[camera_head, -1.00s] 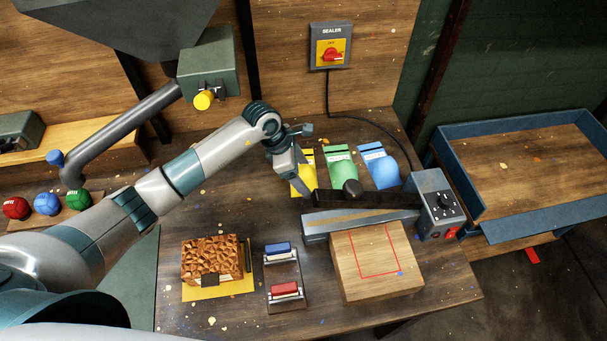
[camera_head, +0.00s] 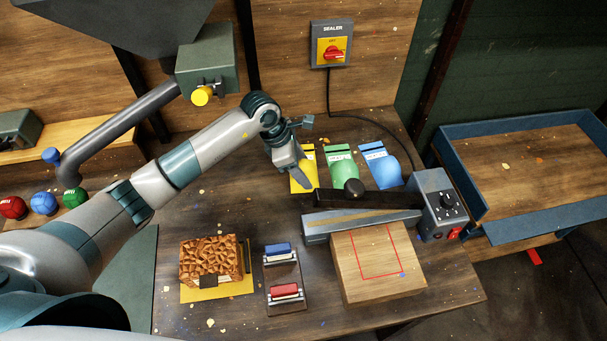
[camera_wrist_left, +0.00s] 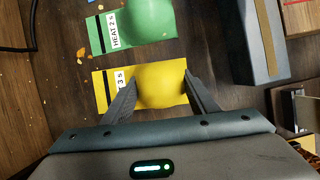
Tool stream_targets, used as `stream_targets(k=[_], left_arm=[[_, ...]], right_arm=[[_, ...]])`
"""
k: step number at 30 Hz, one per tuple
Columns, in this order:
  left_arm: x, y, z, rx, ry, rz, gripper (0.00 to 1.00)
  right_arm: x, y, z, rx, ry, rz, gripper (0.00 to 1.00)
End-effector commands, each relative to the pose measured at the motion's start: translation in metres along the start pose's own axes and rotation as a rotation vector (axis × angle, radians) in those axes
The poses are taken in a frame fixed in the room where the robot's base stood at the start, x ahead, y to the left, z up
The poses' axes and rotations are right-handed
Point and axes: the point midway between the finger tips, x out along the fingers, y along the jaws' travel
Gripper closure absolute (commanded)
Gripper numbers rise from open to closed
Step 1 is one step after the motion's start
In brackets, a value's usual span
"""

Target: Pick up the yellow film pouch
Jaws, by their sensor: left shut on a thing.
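The yellow film pouch (camera_head: 306,170) lies at the back of the table, left of the green pouch (camera_head: 341,169), partly hidden by my left gripper (camera_head: 304,182). In the left wrist view, the yellow pouch (camera_wrist_left: 160,85) has a dark stripe and a white label ending in "3 s". My left gripper (camera_wrist_left: 152,88) has its fingers on both sides of the pouch's bulge and is shut on it. The pouch appears to rest on the table. My right gripper is not in view.
The green pouch and a blue pouch (camera_head: 383,168) lie to the right. The sealer's dark bar (camera_head: 330,197) and wooden block (camera_head: 375,278) stand in front. A brown textured block (camera_head: 211,262) and a stamp rack (camera_head: 285,281) are nearer. A blue-rimmed tray (camera_head: 525,230) is at right.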

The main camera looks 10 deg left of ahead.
Motion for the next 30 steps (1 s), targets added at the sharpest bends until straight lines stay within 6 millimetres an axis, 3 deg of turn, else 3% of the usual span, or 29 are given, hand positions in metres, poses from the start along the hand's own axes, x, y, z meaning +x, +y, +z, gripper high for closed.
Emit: stream_targets(k=[4, 21, 30], left_arm=[[-0.014, -0.001, 0.002, 0.002, -0.001, 0.004, 0.77], [-0.05, -0.088, -0.091, 0.001, 0.001, 0.003, 0.77], [-0.064, -0.114, -0.115, 0.001, -0.001, 0.002, 0.77]], right_arm=[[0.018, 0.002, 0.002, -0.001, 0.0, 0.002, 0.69], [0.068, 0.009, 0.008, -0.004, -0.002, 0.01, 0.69], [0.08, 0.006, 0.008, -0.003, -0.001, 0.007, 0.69]])
